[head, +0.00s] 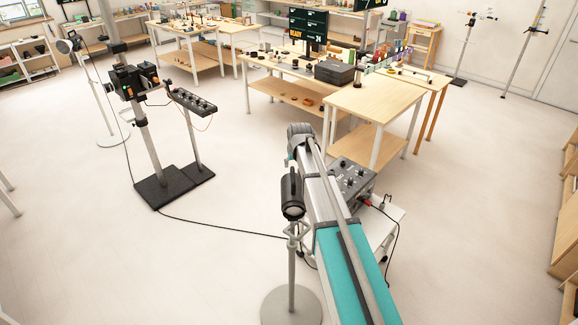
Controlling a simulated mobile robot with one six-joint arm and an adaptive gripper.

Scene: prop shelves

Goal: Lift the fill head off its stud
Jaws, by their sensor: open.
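A black lamp head (292,195) is upright on top of a grey stand near the bottom centre, just left of my teal arm. It looks like the fill head, but I cannot read any label. The stud under it is too small to make out. The stand's round grey base (290,308) is on the floor. A second lamp head (64,46) is on another round-based stand at the far left. My arm reaches forward from the bottom right, and its grey joint is near the picture's centre. No gripper fingers show.
A grey control box (352,178) on a small white cart (390,222) is close on my arm's right. A camera rig (135,85) stands left on a black base, its cable crossing the floor. Wooden tables (375,105) stand behind. The floor at left front is mostly clear.

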